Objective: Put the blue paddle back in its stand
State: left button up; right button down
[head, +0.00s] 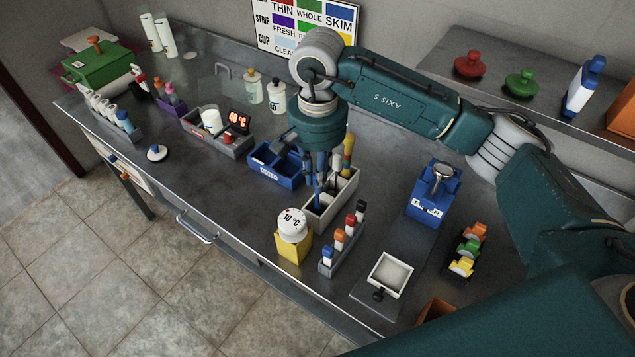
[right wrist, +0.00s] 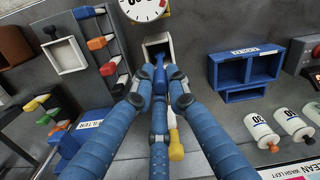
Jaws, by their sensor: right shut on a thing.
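The stand (head: 345,205) is a pale box with compartments, on the steel bench in the middle of the head view. My right gripper (head: 322,165) points down over it and is shut on the blue paddle (head: 317,202). In the right wrist view the blue paddle (right wrist: 160,68) lies between my right gripper's fingers (right wrist: 160,88). Its far end is at the pale-rimmed opening of the stand (right wrist: 157,40), seemingly inside the front compartment; how deep is hidden. A yellow-handled paddle (head: 347,150) stands in the rear part of the stand. My left gripper is not in view.
Close around the stand are a blue bin (head: 275,172), a yellow box with a round dial (head: 292,235), a rack of coloured-capped items (head: 342,242) and a blue device (head: 433,195). A white tray (head: 390,272) lies nearer.

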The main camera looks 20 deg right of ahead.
aim_at(317, 196)
notch_tip(317, 196, down, 3)
jog(key=shift+s+f+p, duration=0.1)
jog(key=shift+p, duration=0.45)
jog(key=shift+f, duration=0.1)
jog(key=shift+f+b, duration=0.15)
jog(key=shift+b, duration=0.15)
jog(key=c, duration=1.7)
grip_release()
